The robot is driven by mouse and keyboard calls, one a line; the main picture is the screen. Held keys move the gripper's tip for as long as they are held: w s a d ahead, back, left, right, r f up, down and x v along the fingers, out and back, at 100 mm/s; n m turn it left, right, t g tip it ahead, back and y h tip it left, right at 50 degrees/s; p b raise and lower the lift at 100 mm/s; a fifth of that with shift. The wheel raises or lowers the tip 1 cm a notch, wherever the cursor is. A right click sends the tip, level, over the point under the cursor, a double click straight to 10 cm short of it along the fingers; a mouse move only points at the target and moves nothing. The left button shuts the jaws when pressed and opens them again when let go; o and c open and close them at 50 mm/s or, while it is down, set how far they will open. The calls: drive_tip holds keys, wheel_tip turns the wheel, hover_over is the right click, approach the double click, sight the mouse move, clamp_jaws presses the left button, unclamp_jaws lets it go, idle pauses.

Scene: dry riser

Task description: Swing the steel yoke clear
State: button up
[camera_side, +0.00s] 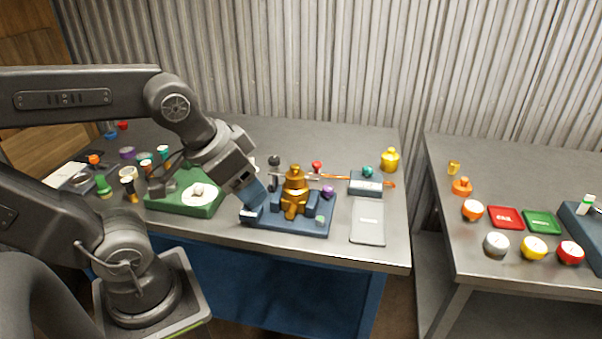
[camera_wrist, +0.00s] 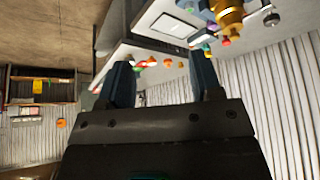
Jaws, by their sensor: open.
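A brass fitting (camera_side: 295,192) stands upright on a blue base (camera_side: 290,222) on the near table. A thin grey bar (camera_side: 286,176), possibly the steel yoke, runs behind its upper part beside a dark upright post (camera_side: 274,161); I cannot tell how it is seated. My gripper (camera_side: 252,205) has blue fingers and hangs at the left end of the blue base, left of the fitting. Whether it touches the base is unclear. In the wrist view my gripper (camera_wrist: 163,78) is open with nothing between its fingers, and the brass fitting (camera_wrist: 229,14) shows at the top.
A green tray (camera_side: 185,205) lies left of the base. A grey plate (camera_side: 368,222), a blue-grey block (camera_side: 366,184) and a yellow knobbed piece (camera_side: 390,160) lie right. Several small coloured parts crowd the far left. A second table (camera_side: 490,180) stands across a gap.

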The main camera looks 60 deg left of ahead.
drive_tip(key=shift+c, duration=0.3)
drive_tip(key=shift+w+a+r, duration=0.1)
drive_tip(key=shift+w+r, duration=0.1)
drive_tip(key=shift+c, duration=0.3)
drive_tip(key=w+a+r+n+g, duration=0.1)
drive_tip(key=w+a+r+n, duration=0.1)
drive_tip(key=w+a+n, duration=0.3)
drive_tip(key=w+r+n+g, duration=0.1)
drive_tip(key=w+r+n, duration=0.2)
drive_tip(key=w, duration=0.4)
drive_tip(key=n+g, duration=0.4)
drive_tip(key=n, duration=0.6)
hover_over(317, 162)
wheel_tip(317, 162, down, 6)
wheel_tip(317, 162, down, 13)
drive_tip(key=shift+f, duration=0.1)
drive_tip(key=shift+c, duration=0.3)
clamp_jaws()
